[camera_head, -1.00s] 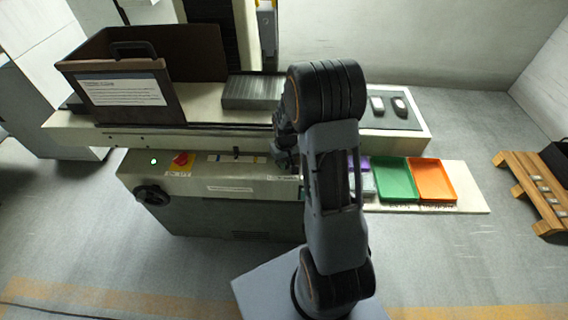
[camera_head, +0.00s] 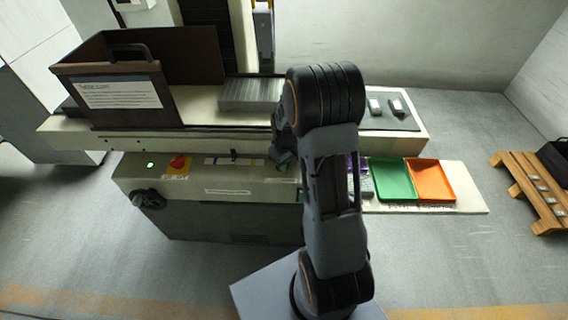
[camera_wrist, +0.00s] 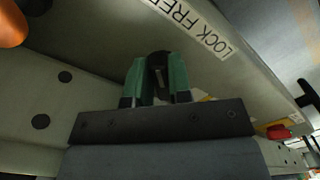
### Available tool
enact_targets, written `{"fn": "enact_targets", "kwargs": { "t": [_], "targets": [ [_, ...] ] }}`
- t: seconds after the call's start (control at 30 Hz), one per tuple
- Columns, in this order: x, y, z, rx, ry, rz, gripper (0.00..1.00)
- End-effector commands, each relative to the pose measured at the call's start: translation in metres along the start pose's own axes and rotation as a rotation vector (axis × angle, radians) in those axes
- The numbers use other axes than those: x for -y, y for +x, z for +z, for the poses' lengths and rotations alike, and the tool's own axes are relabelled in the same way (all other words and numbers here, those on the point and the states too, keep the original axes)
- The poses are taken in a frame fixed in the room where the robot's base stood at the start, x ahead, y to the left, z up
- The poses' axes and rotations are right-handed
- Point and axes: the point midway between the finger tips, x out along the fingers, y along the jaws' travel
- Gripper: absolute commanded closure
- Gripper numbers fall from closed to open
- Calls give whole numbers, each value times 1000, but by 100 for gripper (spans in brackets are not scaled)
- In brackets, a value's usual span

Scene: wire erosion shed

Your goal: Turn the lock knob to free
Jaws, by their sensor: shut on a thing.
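The lock knob (camera_wrist: 158,70) is a small dark piece on the pale machine panel, seen in the wrist view between my green-padded fingers. A white label reading "LOCK FREE" (camera_wrist: 200,28) is beside it. My gripper (camera_wrist: 157,88) is shut on the knob, and the fingers cover its sides. Which way the knob points is hard to tell. In the head view my gripper (camera_head: 285,158) is at the right end of the front panel (camera_head: 222,177), and my arm and gripper hide the knob.
A red knob (camera_head: 179,162) on a yellow plate and a black handwheel (camera_head: 149,199) are on the left of the machine. Green (camera_head: 393,180) and orange (camera_head: 430,181) trays stand on the right. A brown bin (camera_head: 190,55) stands on top. Floor in front is clear.

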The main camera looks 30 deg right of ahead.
Motion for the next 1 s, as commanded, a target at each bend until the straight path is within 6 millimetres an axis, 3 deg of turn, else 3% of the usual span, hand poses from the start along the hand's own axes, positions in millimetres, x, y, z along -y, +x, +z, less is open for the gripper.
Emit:
{"fn": "enact_targets", "kwargs": {
  "t": [0.17, 0.2, 0.43, 0.77, 1.0],
  "targets": [
    [-1, -2, -2, -8, -4, 6, 100],
    [-1, -2, -2, -8, -4, 6, 77],
    [-1, -1, -1, -4, -2, 3, 55],
    [-1, -6, -1, -3, 0, 3, 55],
    [-1, -46, -2, -7, -1, 5, 55]
  ]
}}
